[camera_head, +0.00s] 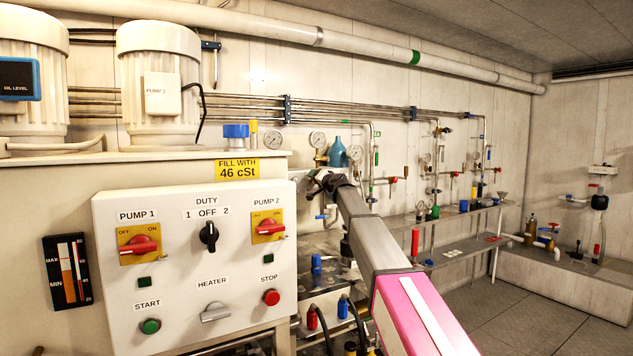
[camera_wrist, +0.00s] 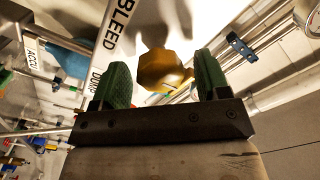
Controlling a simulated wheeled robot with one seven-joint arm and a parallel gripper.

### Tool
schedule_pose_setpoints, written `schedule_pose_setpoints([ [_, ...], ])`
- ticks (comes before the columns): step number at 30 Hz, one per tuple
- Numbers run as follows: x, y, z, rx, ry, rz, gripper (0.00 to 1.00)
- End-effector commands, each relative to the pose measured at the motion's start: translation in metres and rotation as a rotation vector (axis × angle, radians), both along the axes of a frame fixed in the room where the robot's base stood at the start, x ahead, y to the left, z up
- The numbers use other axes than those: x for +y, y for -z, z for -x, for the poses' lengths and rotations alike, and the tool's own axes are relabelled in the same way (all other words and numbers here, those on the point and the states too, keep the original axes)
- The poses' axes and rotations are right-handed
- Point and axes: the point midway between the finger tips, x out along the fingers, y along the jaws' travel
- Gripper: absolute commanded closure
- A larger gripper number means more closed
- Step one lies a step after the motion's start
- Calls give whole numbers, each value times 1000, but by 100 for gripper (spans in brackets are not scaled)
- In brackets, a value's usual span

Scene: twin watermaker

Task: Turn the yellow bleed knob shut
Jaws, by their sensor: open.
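The yellow bleed knob (camera_wrist: 163,70) shows in the wrist view as a faceted, gold-yellow block. My gripper (camera_wrist: 160,64) is open, with one green finger pad to the left of the knob and one to the right. Gaps show on both sides of the knob, and I cannot tell how deep it sits between the pads. A white "BLEED" label (camera_wrist: 116,24) is to the upper left of the knob. In the head view my gripper (camera_head: 318,183) is small and dark at the far end of my arm, and I cannot make out the knob there.
A blue bottle (camera_head: 337,152) and pressure gauges (camera_head: 318,139) are close behind my gripper. The white pump control panel (camera_head: 185,260) stands at the left. Pipes (camera_head: 350,119) run along the back wall. A shelf (camera_head: 465,249) with fittings is at the right. Open floor (camera_head: 530,300) is at the lower right.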

Motion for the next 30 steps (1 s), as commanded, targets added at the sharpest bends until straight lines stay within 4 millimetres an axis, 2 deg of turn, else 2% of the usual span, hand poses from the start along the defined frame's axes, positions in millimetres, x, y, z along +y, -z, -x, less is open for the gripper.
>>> schedule_pose_setpoints([
  [15, -49, 1, 75, 0, 1, -1, 31],
  [20, -55, 0, 82, 1, 0, -1, 31],
  [30, -55, 0, 82, 1, 0, -1, 31],
])
